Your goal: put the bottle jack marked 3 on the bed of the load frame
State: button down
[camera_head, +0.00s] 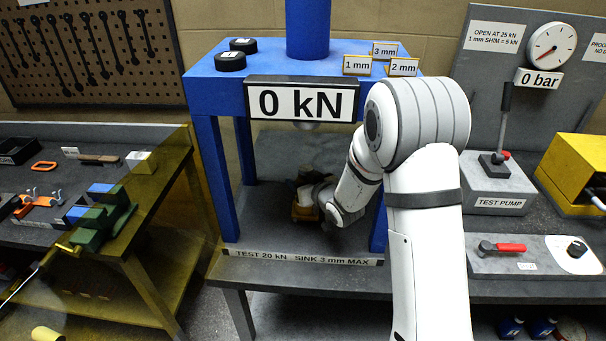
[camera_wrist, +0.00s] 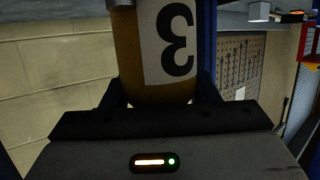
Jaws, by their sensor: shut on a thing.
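The bottle jack marked 3 (camera_wrist: 158,50) is a yellow-brown cylinder with a white label, and the wrist view shows it close up between my jaws. My gripper (camera_wrist: 160,92) is shut on it from both sides. In the head view the jack (camera_head: 303,210) is a small yellow shape inside the blue load frame (camera_head: 212,165), partly hidden by my gripper (camera_head: 314,200). It stands low over the dark bed (camera_head: 258,222), below the ram (camera_head: 305,125). I cannot tell whether its base touches the bed. The load display (camera_head: 302,103) reads 0 kN.
The frame's blue posts stand on both sides of my arm. Plates marked 1 mm (camera_head: 356,65), 2 mm (camera_head: 403,67) and 3 mm (camera_head: 384,50) stand on the frame top. A test pump (camera_head: 497,185) is at the right, a cluttered bench (camera_head: 150,215) at the left.

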jog(key=shift+w+r, duration=0.15)
jog(key=c, duration=0.5)
grip_release()
jog(key=shift+s, duration=0.2)
jog(key=shift+s+d, duration=0.25)
jog(key=shift+s, duration=0.05)
jog(key=b+v, duration=0.2)
jog(key=v, duration=0.9)
jog(key=shift+b, duration=0.4)
jog(key=shift+s+r, duration=0.1)
jog(key=shift+s, duration=0.05)
